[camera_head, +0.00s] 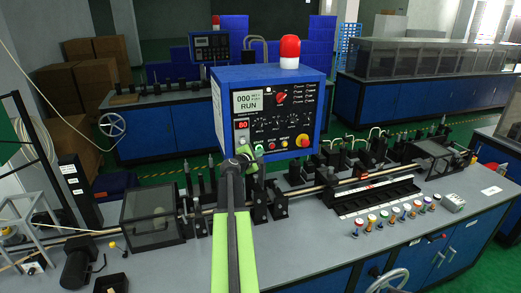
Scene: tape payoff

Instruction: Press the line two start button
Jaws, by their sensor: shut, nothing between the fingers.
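A blue control box (228,73) with a black front panel stands over the near bench, with a red beacon on top. Its small screen (248,102) reads "000" and "RUN", and a red display below reads "80". A row of buttons runs along the panel's lower edge: a green one (258,148), a pale one, a yellow one (284,143) and a large red one (302,140). No line number is readable on it. My gripper (246,154) is shut and empty at the panel's lower left, just left of the green button; contact cannot be told.
A second, smaller control panel (210,46) stands on the bench behind. Black fixtures and a long rod line the near bench (300,235), with clear-covered boxes (152,216) at either side. Several coloured knobs (394,218) stand at the front right. Cardboard boxes (98,85) are stacked back left.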

